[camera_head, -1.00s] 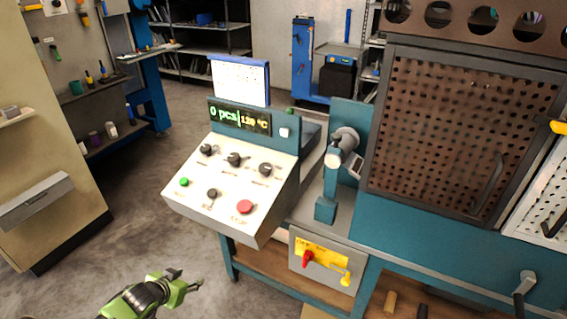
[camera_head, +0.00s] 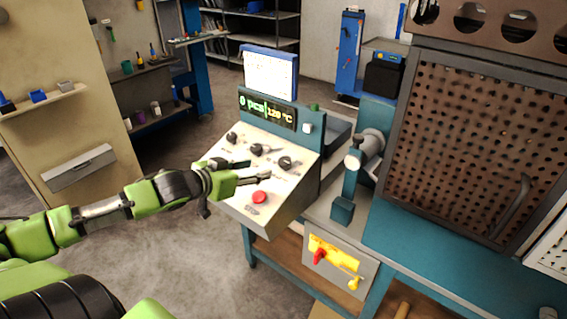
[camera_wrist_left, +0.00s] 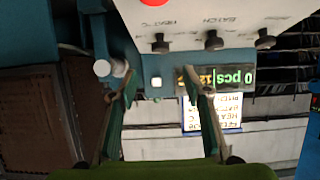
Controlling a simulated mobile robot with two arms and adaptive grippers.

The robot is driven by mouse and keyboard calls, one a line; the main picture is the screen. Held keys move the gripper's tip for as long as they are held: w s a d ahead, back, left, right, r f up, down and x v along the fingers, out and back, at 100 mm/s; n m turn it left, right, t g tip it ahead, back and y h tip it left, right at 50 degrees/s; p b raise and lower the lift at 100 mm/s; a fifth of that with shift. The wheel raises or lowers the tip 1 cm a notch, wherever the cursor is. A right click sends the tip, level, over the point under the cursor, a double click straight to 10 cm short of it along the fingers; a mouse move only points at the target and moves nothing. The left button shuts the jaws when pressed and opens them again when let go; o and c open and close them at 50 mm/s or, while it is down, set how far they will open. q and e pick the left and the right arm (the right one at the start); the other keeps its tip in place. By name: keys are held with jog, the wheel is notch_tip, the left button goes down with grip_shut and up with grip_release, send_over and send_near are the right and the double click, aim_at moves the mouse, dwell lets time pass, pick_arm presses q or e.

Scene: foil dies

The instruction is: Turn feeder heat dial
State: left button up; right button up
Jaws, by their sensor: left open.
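The control panel (camera_head: 283,205) has a sloped white face with a row of black knobs. The rightmost knob (camera_head: 285,162) in the head view appears to be the heat dial. My left gripper (camera_head: 258,170) is open and empty over the panel, left of and below that knob in the picture. Its fingers (camera_wrist_left: 160,84) are spread in the wrist view, with no contact visible. The gripper hides part of the panel's lower controls. My right gripper is out of view.
A red button (camera_head: 260,197) sits just below the left gripper in the picture. The display (camera_head: 267,108) reads 0 pcs and 120 °C, below a white sheet (camera_head: 270,73). A teal post with a grey cylinder (camera_head: 368,145) stands right of the panel. A yellow plate with a red lever (camera_head: 320,257) is below.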

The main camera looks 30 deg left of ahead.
aim_at(282, 163)
pick_arm(q)
jog(key=shift+x, duration=6.85)
jog(key=shift+a, duration=0.1)
jog(key=c, duration=1.1)
